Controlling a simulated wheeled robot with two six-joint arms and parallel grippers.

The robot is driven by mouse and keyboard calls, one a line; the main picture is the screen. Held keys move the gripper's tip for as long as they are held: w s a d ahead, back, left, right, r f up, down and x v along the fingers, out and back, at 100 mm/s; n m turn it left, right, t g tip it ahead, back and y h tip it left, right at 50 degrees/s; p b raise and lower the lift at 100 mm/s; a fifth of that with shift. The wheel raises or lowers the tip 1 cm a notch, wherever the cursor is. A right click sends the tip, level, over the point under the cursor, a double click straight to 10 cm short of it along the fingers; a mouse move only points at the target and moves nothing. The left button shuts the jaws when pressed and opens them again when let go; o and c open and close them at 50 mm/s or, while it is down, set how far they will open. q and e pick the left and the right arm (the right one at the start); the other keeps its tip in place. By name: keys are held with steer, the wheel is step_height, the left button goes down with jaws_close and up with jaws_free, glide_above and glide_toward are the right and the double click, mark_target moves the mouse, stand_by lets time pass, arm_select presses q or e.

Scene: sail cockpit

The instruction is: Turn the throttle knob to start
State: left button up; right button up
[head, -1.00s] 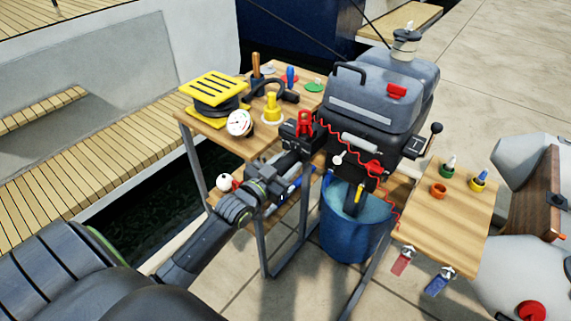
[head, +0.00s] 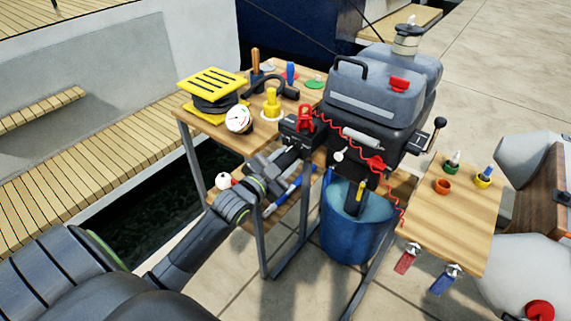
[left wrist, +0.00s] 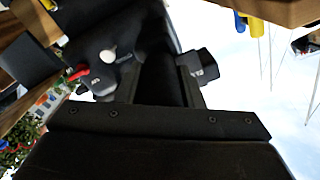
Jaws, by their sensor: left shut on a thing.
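The grey-black outboard motor (head: 375,98) stands over a blue bucket (head: 352,232). A black tiller handle with the throttle knob sticks out from it toward me, below a red clip (head: 305,117). My left gripper (head: 290,158) reaches in from the left and is shut on the dark end of this handle, the throttle knob. In the left wrist view the knob (left wrist: 162,72) is a black shape between the two jaws, and the jaws hide part of it. I cannot read any marking on the knob. My right gripper is not in view.
A wooden table (head: 205,133) at the left holds a yellow-black coil, a white gauge (head: 239,119) and tools. A wooden side shelf (head: 460,222) with small cups is at the right. A red coiled cord (head: 350,136) hangs beside the handle.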

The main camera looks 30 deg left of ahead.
arm_select(q)
steer(key=shift+f+m+b, duration=0.1)
steer(key=shift+m+b, duration=0.5)
steer(key=shift+m, duration=1.1)
steer(key=o, duration=1)
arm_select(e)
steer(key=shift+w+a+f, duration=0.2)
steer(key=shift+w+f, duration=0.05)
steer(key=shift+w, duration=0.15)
